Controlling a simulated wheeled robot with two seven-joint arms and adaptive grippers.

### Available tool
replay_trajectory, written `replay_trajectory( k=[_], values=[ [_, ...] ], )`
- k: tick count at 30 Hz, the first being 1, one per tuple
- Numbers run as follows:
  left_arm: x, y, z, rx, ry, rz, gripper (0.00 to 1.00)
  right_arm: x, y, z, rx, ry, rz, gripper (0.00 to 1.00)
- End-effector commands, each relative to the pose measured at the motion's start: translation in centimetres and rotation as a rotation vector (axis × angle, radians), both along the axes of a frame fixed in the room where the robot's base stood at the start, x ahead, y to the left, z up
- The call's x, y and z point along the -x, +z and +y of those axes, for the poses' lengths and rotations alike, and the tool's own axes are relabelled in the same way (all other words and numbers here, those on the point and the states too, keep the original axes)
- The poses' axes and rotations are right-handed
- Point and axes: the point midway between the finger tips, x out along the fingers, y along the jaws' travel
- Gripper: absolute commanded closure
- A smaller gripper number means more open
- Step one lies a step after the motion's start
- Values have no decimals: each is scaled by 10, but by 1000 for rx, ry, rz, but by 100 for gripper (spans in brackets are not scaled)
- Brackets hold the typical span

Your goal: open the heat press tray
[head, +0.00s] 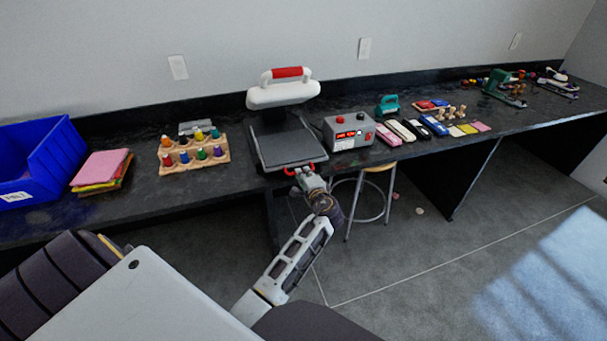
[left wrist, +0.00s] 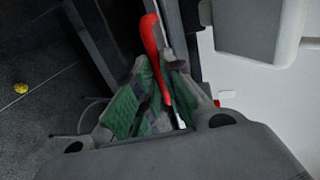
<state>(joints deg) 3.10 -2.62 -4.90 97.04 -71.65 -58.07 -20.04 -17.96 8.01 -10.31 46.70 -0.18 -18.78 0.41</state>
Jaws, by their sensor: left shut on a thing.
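The heat press stands on the black counter, with a white upper head (head: 283,94) that has a red grip on top. Its dark flat tray (head: 288,146) lies below and sticks out toward the counter's front edge. A red handle (head: 290,170) is at the tray's front; it shows large in the left wrist view (left wrist: 152,45). My left gripper (head: 306,172) is at this handle, and its green-padded fingers (left wrist: 152,95) are closed around the red bar. The fingers hide part of the handle. My right gripper is not in view.
A control box (head: 349,132) with a red display stands right of the press. A wooden rack of colored bottles (head: 194,155), stacked colored cloths (head: 101,170) and a blue bin (head: 38,160) are left. A stool (head: 372,190) stands under the counter. Floor in front is clear.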

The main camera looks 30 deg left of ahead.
Motion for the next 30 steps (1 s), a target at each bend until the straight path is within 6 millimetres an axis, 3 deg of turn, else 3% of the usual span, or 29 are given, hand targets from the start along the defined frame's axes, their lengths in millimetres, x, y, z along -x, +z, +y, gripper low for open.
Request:
replay_trajectory(
  k=[7, 18, 28, 29, 30],
  values=[
    [11, -2, -12, 2, -1, 4, 100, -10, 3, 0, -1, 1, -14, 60],
    [27, -2, -31, 3, -1, 5, 100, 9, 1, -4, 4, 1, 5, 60],
    [28, -1, -33, 2, -1, 2, 100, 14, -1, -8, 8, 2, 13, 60],
    [28, -1, -33, 2, -1, 2, 87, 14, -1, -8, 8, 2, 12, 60],
    [28, -1, -33, 2, -1, 2, 82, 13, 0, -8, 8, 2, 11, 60]
  ],
)
